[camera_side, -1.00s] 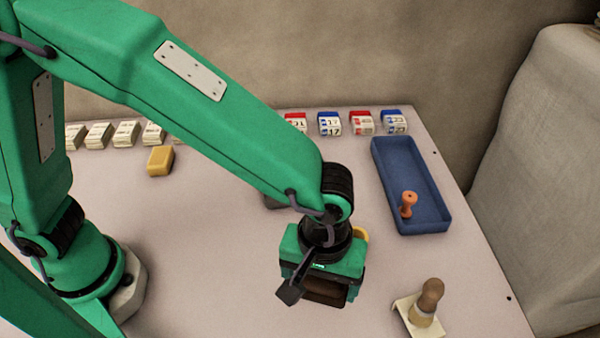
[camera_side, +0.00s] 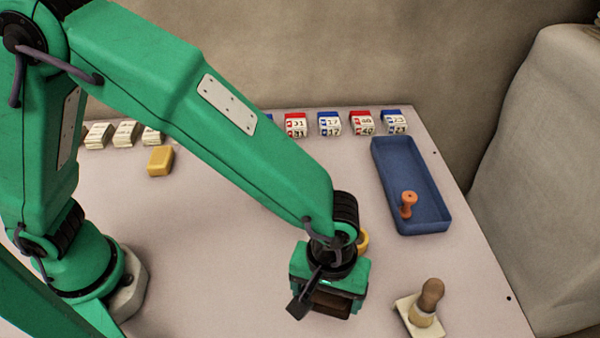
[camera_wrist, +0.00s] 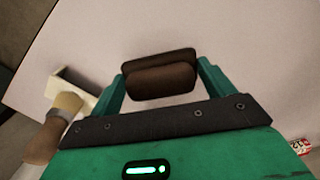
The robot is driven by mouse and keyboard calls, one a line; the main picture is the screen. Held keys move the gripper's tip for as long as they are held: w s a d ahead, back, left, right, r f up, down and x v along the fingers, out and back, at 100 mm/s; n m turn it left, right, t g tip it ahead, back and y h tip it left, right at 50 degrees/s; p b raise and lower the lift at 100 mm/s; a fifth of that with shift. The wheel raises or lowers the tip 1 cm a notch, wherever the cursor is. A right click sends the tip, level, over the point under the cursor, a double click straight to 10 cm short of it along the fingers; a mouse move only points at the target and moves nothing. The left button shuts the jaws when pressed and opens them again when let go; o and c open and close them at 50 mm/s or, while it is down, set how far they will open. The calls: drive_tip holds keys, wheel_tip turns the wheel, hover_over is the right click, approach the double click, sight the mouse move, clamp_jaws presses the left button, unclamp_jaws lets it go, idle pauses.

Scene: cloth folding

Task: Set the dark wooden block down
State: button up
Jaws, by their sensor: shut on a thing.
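The dark wooden block (camera_side: 331,306) is held between the fingers of my gripper (camera_side: 326,299), low over the front middle of the table in the side view. In the wrist view the block (camera_wrist: 160,82) lies across the gap between my two green fingers, and my gripper (camera_wrist: 161,77) is shut on it. Pale tabletop shows beyond the block. I cannot tell whether the block's underside touches the table.
A brown-handled brush (camera_side: 428,300) on a cream holder (camera_side: 408,313) stands close right. A blue tray (camera_side: 440,222) with an orange peg (camera_side: 408,204) is behind it. A yellow ring (camera_side: 364,241) is partly hidden behind my wrist. A yellow block (camera_side: 160,161) lies left. The front-left table is clear.

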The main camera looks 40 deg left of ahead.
sight(325, 304)
drive_tip(key=shift+f, duration=2)
drive_tip(key=shift+f, duration=0.1)
drive_tip(key=o, duration=1)
wheel_tip(325, 304, up, 12)
drive_tip(key=shift+r, duration=0.1)
drive_tip(key=shift+a+r, duration=0.1)
